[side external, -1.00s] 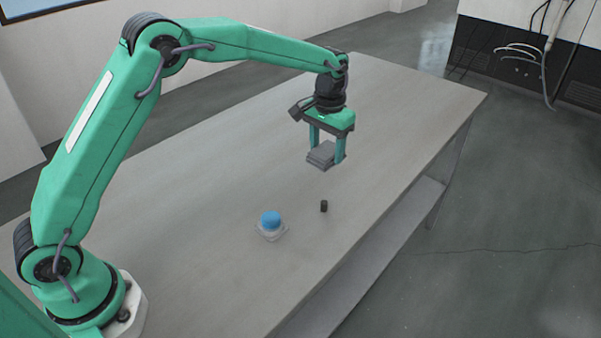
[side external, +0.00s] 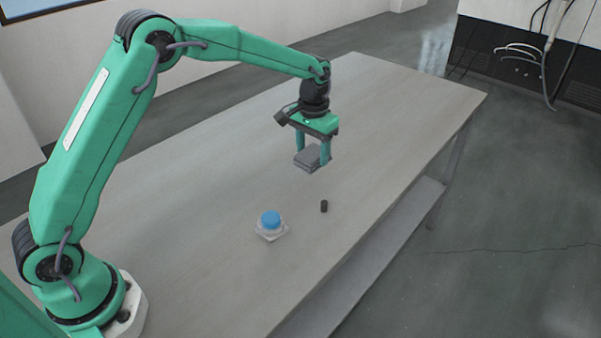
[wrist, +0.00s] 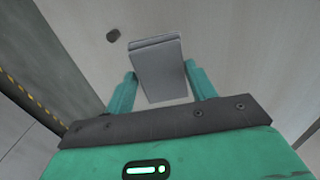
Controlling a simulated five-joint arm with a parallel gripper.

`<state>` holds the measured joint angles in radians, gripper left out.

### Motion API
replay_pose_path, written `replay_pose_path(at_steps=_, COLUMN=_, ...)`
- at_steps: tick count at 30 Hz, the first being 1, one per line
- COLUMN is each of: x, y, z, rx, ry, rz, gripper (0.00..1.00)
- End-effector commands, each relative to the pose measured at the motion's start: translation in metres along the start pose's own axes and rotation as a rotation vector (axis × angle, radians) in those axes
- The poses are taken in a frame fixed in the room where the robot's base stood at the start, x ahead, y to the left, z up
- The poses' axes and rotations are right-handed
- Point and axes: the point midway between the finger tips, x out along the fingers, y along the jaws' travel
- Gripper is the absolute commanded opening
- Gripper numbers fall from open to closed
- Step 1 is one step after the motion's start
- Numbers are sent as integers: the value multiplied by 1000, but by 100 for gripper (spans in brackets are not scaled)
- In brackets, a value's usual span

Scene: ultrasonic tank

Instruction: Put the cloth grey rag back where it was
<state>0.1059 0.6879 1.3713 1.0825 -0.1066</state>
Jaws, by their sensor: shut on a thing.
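The grey rag (side external: 308,157) is a folded grey block between the fingers of my gripper (side external: 312,160) in the side external view. My gripper is shut on it. In the wrist view the rag (wrist: 160,70) shows between the two green fingers of my gripper (wrist: 161,84). I cannot tell for sure whether the rag's underside touches the table or hangs just above it.
A blue-topped item on a clear square base (side external: 270,226) stands on the table (side external: 180,210), nearer the camera. A small black cylinder (side external: 324,206) stands to its right and also shows in the wrist view (wrist: 113,35). The table around the rag is clear.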

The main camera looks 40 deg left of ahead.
Motion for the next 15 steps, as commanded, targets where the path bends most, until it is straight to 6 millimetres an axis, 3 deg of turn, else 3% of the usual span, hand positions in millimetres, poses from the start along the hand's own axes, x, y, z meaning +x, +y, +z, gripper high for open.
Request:
replay_pose_path(at_steps=9, x=32, y=-45, z=-26, rx=-2, ry=-1, rz=0, gripper=34)
replay_pose_path(at_steps=15, x=42, y=-61, z=-36, rx=0, ry=1, rz=0, gripper=34)
